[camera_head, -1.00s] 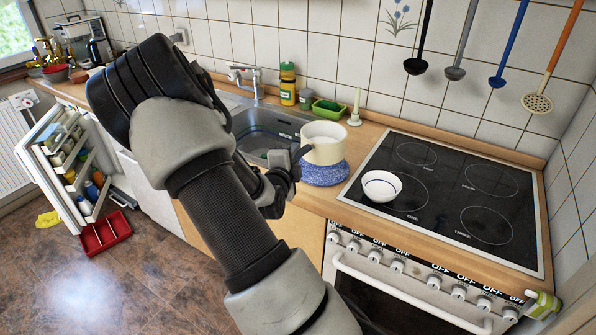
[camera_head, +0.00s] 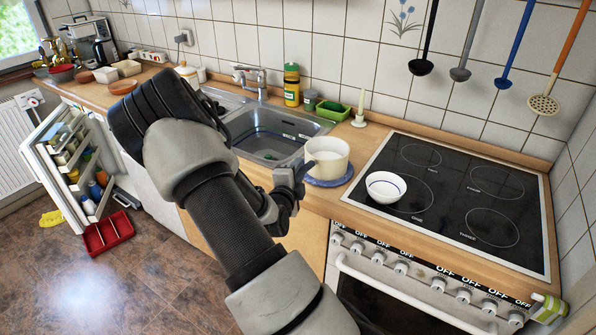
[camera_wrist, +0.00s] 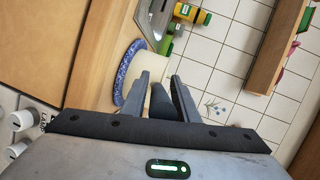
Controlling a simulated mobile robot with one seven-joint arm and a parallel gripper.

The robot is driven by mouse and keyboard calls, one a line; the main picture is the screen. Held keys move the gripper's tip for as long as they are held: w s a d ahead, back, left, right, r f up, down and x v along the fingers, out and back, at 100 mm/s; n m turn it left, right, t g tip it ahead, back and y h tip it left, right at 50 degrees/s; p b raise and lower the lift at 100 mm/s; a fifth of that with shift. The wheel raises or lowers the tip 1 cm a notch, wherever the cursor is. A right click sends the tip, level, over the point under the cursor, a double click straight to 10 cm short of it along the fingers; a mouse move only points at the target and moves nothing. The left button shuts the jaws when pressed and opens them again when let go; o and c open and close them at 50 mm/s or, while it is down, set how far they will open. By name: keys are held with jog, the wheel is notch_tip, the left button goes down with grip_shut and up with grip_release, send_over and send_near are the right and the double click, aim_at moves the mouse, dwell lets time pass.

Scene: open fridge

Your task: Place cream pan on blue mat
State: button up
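The cream pan (camera_head: 327,152) is upright over the blue mat (camera_head: 330,182) on the counter, left of the stove. Its base appears to be at the mat's level; the wrist view cannot confirm contact. In the wrist view the mat's patterned rim (camera_wrist: 122,75) shows beside the pan's pale wall (camera_wrist: 136,78). My gripper (camera_head: 291,180) is at the pan's left side.
A white bowl (camera_head: 386,187) stands on the black stove top (camera_head: 470,200), right of the pan. The sink (camera_head: 270,133) is behind my arm. A green tray (camera_head: 333,110), a candle holder (camera_head: 359,118) and a yellow bottle (camera_head: 291,85) stand behind. Ladles hang above.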

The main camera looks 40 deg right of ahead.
jog(key=shift+o, duration=0.7)
jog(key=shift+r, duration=0.1)
